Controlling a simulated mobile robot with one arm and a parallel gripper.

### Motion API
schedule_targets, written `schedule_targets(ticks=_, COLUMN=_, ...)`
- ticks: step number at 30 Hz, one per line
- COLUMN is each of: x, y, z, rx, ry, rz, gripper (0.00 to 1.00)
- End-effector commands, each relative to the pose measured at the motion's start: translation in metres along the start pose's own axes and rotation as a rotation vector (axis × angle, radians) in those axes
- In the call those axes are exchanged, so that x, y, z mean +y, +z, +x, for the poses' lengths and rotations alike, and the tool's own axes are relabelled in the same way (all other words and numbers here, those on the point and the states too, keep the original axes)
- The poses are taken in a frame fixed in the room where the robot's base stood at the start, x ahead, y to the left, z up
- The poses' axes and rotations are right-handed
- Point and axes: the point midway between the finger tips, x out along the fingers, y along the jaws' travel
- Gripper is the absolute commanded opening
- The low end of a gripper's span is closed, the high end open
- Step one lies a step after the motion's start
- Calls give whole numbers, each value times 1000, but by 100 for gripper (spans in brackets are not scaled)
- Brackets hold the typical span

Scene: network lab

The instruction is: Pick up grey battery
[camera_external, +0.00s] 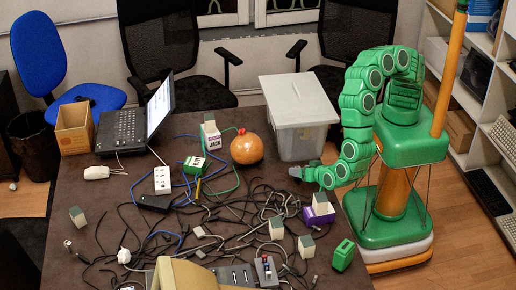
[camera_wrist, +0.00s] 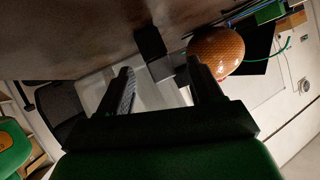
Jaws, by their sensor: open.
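Several small pale blocks with grey tops stand on the table in the external view: one at the left (camera_external: 77,216), one at the front middle (camera_external: 276,228) and one to its right (camera_external: 306,246). I cannot tell which, if any, is the grey battery. My gripper (camera_external: 297,172) is over the table's right side, in front of the lidded bin, apart from these blocks. In the wrist view my gripper (camera_wrist: 160,72) is open, with nothing held between its fingers. A dark and grey block (camera_wrist: 151,43) shows beyond the fingertips.
The lidded bin (camera_external: 300,126) stands behind my gripper. An orange round object (camera_external: 247,148) is to the left; it also shows in the wrist view (camera_wrist: 215,50). Tangled cables (camera_external: 230,218) cover the table's middle. A purple box (camera_external: 318,212) and green box (camera_external: 343,255) are near the right edge.

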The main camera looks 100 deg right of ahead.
Motion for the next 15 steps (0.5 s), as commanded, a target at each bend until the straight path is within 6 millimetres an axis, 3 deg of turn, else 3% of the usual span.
schedule_targets(ticks=6, x=0, y=-1, z=26, rx=3, ry=3, rz=0, gripper=65)
schedule_targets(ticks=15, x=1, y=0, z=36, rx=0, ry=1, rz=-1, gripper=65)
